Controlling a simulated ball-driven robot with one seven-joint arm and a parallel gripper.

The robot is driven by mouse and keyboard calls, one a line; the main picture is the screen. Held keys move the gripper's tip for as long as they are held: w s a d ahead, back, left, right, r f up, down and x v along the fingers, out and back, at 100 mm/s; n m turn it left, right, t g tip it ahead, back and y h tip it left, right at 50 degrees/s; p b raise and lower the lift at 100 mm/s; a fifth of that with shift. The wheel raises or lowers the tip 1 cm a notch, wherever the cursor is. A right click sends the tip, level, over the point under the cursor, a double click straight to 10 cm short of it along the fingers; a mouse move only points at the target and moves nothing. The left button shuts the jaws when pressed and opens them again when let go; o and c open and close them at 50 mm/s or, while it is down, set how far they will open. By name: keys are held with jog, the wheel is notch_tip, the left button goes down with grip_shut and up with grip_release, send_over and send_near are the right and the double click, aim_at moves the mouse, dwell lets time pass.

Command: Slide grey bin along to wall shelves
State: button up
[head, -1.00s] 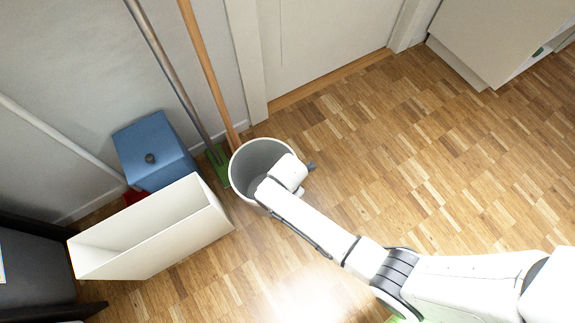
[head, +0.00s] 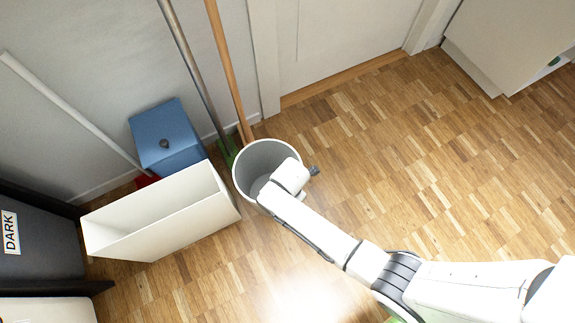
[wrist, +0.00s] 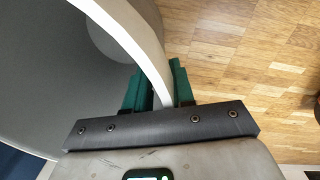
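The grey bin (head: 245,172) is a round, open-topped bin standing on the wooden floor near the wall, left of centre in the head view. Its pale rim (wrist: 140,45) and dark grey inside (wrist: 50,70) fill the left of the wrist view. My gripper (wrist: 160,85) has one green finger inside the bin and one outside, with the bin's wall pinched between them. In the head view my wrist covers the bin's near right rim and hides the fingers. I cannot make out any wall shelves.
A white open box (head: 165,225) stands close to the bin's left, with a blue lidded bin (head: 165,135) behind it. Broom handles (head: 228,70) lean at the wall behind. A dark box labelled DARK (head: 40,245) is far left. Floor (head: 430,180) to the right is clear.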

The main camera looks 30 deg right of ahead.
jog(key=shift+o, duration=1.1)
notch_tip(320, 180, up, 11)
jog(key=p, duration=0.6)
jog(key=shift+s, duration=0.3)
jog(key=shift+d+f, duration=0.1)
